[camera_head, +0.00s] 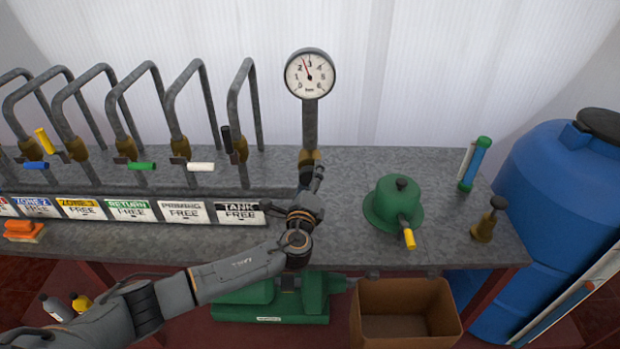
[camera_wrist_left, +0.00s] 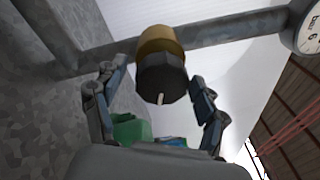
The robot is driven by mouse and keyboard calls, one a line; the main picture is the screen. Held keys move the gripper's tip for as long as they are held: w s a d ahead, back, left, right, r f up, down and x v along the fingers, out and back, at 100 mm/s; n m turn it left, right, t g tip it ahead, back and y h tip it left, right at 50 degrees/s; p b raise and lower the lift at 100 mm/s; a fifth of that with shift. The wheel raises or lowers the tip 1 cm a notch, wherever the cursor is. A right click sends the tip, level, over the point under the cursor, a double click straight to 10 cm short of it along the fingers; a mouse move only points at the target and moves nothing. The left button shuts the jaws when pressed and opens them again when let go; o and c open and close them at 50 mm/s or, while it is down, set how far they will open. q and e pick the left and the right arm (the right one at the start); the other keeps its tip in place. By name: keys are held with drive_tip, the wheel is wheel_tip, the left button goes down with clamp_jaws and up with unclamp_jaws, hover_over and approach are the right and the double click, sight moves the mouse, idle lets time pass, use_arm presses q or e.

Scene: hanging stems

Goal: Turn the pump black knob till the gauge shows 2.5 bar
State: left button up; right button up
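The round gauge (camera_head: 310,73) stands on a grey post at the back of the bench; its red needle points between 2 and 3, around 2.5. A black knob (camera_wrist_left: 162,78) with a pale mark sits on a brass fitting (camera_wrist_left: 160,41) in the left wrist view. My right gripper is not in view.
Grey bent pipes with coloured-handled valves (camera_head: 128,164) line the bench's left. A green domed device (camera_head: 390,205) with a yellow handle and a brass piece (camera_head: 487,222) stand to the right. A brown bin (camera_head: 405,340) and a blue barrel (camera_head: 555,170) are near the bench.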

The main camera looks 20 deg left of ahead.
use_arm(q)
drive_tip(key=shift+s, duration=0.1)
drive_tip(key=s+d, duration=0.2)
drive_tip(key=s, duration=0.9)
drive_tip(key=shift+s, duration=0.35)
